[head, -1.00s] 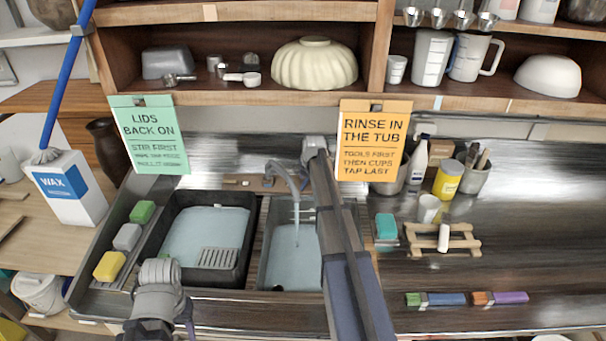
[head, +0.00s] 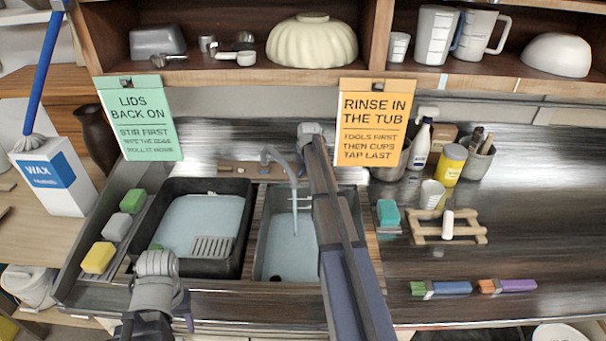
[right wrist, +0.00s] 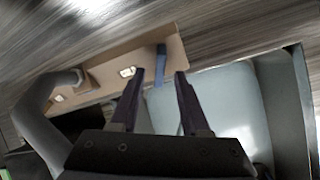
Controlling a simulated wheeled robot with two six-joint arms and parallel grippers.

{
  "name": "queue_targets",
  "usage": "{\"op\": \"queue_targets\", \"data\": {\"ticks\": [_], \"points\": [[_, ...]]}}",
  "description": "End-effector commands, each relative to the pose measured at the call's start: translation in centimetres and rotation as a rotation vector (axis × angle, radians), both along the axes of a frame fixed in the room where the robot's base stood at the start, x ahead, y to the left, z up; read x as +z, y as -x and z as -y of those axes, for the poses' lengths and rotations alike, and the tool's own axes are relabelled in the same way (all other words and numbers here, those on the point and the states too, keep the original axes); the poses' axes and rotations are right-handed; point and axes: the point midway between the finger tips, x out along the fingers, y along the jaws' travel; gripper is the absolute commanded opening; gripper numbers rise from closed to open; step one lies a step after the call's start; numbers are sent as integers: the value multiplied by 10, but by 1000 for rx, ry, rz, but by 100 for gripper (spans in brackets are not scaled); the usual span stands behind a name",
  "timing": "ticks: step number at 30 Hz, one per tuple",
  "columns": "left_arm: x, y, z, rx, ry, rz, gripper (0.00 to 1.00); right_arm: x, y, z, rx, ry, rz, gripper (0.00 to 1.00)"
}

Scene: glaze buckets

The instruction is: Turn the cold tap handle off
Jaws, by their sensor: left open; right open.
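The grey tap spout (head: 279,158) arches over the right basin (head: 290,258), and a thin stream of water falls from it. In the right wrist view the spout (right wrist: 42,105) is at the left, beside a brown tap plate (right wrist: 108,72). A blue handle (right wrist: 160,66) stands on the plate. My right gripper (right wrist: 159,75) is open, its fingertips on either side of the blue handle in this view; contact is not visible. In the head view my right arm hides the handle. My left gripper (head: 154,318) is low at the left, open, its jaws largely hidden.
A dark tub (head: 243,238) fills the left basin. Sponges (head: 117,227) lie at its left. A green sign (head: 137,118) and an orange sign (head: 372,122) hang from the shelf above the sink. A wooden rack (head: 421,232) and brushes (head: 450,288) lie to the right.

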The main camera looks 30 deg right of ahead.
Motion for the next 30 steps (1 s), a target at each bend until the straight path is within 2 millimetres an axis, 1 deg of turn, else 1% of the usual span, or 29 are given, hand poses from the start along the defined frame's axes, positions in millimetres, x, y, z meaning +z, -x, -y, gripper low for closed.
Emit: {"op": "queue_targets", "data": {"ticks": [1, 4, 8, 15, 27, 30], "points": [[-13, 0, 0, 0, 0, 0, 50, -13, -5, 2, 0, 0, 0, 46], [-21, 0, 0, 0, 0, 0, 50, -21, -9, 3, 0, 0, 0, 46], [-25, 0, 0, 0, 0, 0, 50, -25, -12, 4, 0, 0, 0, 46], [-23, 0, 0, 0, 0, 0, 50, -23, -12, 4, 0, 0, 0, 46], [-23, 0, 0, 0, 0, 0, 50, -24, -11, 4, 0, 0, 0, 1], [-23, 0, 0, 0, 0, 0, 50, -24, -11, 4, 0, 0, 0, 0]]}}
